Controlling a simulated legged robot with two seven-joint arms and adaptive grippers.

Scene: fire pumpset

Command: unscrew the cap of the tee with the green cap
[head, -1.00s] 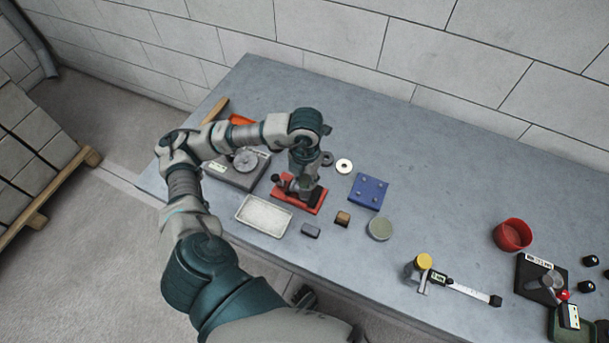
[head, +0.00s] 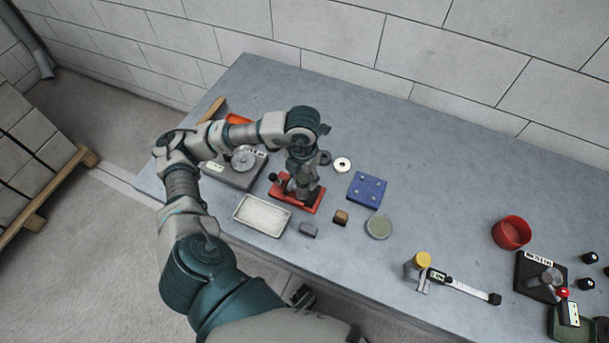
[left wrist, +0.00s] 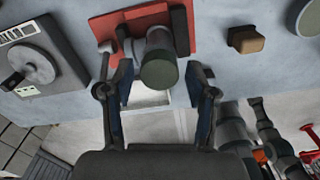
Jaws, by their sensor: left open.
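In the left wrist view the tee's dull green cap (left wrist: 160,73) faces the camera, on a grey pipe body (left wrist: 158,40) seated at a red vise-like base (left wrist: 110,25). My left gripper (left wrist: 161,82) is open, with one finger on each side of the cap; gaps show between fingers and cap. In the head view my left gripper (head: 299,184) points down over the red base (head: 316,204) and hides most of the tee. Another tee with a yellow cap (head: 423,259) stands farther right on the bench. My right gripper is not in view.
A white tray (head: 243,219) lies in front of the base. A grey device with a round plate (head: 224,172) stands left. A blue plate (head: 367,190), a brown block (head: 341,217) and a greenish disc (head: 379,227) lie right. The bench's middle back (head: 440,170) is clear.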

